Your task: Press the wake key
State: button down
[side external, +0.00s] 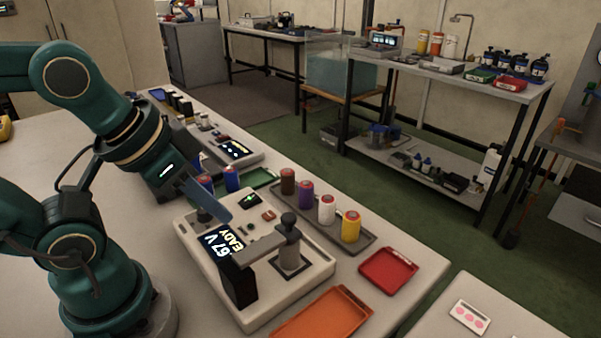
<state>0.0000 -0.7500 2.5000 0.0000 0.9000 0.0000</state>
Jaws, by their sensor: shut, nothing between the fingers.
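My gripper (224,216) is shut and empty, its blue-grey fingers pointing down over the left part of a pale tester (315,262). Small reddish-brown keys (268,215) and a dark block with a green light (250,199) sit just right of my fingertips. I cannot tell which one is the wake key, or whether my fingertips touch the panel. A grey arm with a dark knob (289,221) stands on the tester.
A grey tray (364,245) with several coloured cylinders lies behind the tester. A red tray (390,270) and an orange tray (322,318) lie at its right and front. A second device with a screen (236,150) stands farther back.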

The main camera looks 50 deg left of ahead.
dwell(0.8)
jog(key=w+a+r+m+t, duration=0.35)
jog(key=w+r+t, duration=0.2)
jog(key=w, duration=0.25)
jog(key=w+a+r+m+t, duration=0.2)
jog(key=w+r+m+t, duration=0.25)
jog(key=w+r, duration=0.25)
jog(key=s+a+f+m+g+h, duration=0.1)
jog(key=f+m+g+h, duration=0.1)
jog(key=f, duration=0.4)
jog(key=s+a+f+m+g+h, duration=0.1)
jog(key=s+a+f+m+g, duration=0.1)
jog(key=f+g, duration=0.3)
notch_tip(320, 180, down, 2)
jog(key=shift+f+m+h, duration=0.2)
jog(key=shift+m+h, duration=0.2)
jog(key=shift+m, duration=0.5)
